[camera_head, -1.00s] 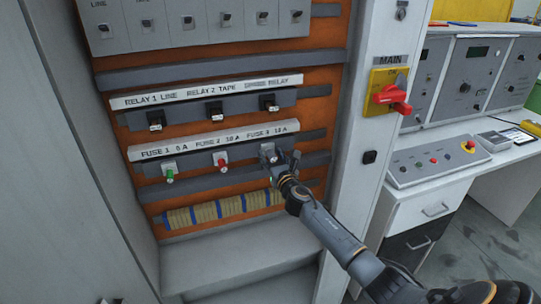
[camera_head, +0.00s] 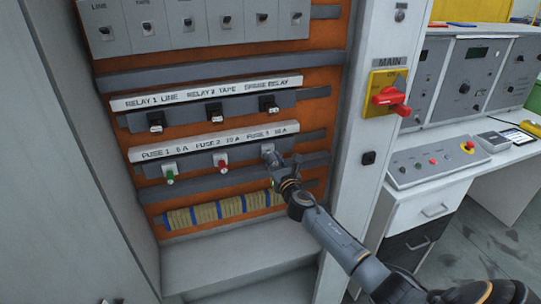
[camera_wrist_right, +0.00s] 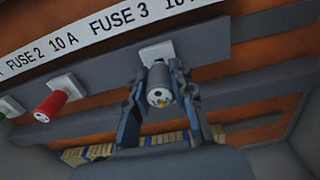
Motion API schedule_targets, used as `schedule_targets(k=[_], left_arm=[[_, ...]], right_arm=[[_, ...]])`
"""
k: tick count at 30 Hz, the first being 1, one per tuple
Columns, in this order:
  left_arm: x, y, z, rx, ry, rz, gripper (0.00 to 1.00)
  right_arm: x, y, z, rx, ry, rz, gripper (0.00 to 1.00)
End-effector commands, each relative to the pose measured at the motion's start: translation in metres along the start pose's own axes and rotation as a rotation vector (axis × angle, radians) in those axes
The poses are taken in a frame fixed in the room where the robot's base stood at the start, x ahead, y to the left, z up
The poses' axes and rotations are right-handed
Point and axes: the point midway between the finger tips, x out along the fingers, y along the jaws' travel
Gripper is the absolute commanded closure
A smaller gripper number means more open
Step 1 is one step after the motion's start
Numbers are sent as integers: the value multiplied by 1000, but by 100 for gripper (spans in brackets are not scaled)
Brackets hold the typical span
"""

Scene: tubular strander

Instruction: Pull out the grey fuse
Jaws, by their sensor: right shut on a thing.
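The grey fuse (camera_wrist_right: 159,94) sits between the fingers of my right gripper (camera_wrist_right: 160,78) in the right wrist view, its round end facing the camera. The white socket (camera_wrist_right: 155,52) of FUSE 3 is just behind it; I cannot tell whether the fuse is still seated. In the head view my right gripper (camera_head: 273,162) is at the right end of the fuse row, below the white socket (camera_head: 267,148), and hides most of the fuse. Only small dark tips, perhaps my left gripper (camera_head: 110,300), show at the bottom left edge.
A green fuse (camera_head: 170,176) and a red fuse (camera_head: 222,165) are left of it in the same row. The red MAIN switch (camera_head: 392,98) is on the cabinet post at right.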

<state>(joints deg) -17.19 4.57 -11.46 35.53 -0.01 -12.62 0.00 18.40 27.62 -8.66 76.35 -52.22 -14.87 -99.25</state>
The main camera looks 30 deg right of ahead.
Motion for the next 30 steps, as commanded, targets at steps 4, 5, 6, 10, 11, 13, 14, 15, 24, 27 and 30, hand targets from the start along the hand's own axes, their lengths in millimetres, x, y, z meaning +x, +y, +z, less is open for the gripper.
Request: schedule_targets(k=[4,5,6,10,11,13,14,15,24,27,30], left_arm=[[-3,0,0,0,0,0,60],[-4,0,0,0,0,0,60],[-4,0,0,0,0,0,60],[-6,0,0,0,0,0,60],[-6,0,-1,0,0,0,60],[-7,0,-1,0,0,0,60],[-8,0,-1,0,0,0,60],[-8,0,-1,0,0,0,60],[-12,0,-1,0,0,0,60],[-13,0,-1,0,0,0,60],[-14,0,-1,0,0,0,60]], right_arm=[[-6,0,1,1,0,1,100],[-8,0,1,1,0,1,100],[-9,0,1,1,0,1,100],[-14,0,1,1,0,1,100],[-16,0,1,0,0,0,100],[-18,0,1,0,0,0,100],[-19,0,1,0,-1,0,100],[-21,0,1,0,-1,0,100],[-33,0,1,1,0,0,100],[-37,0,1,1,-1,0,100],[-41,0,1,0,-1,1,100]])
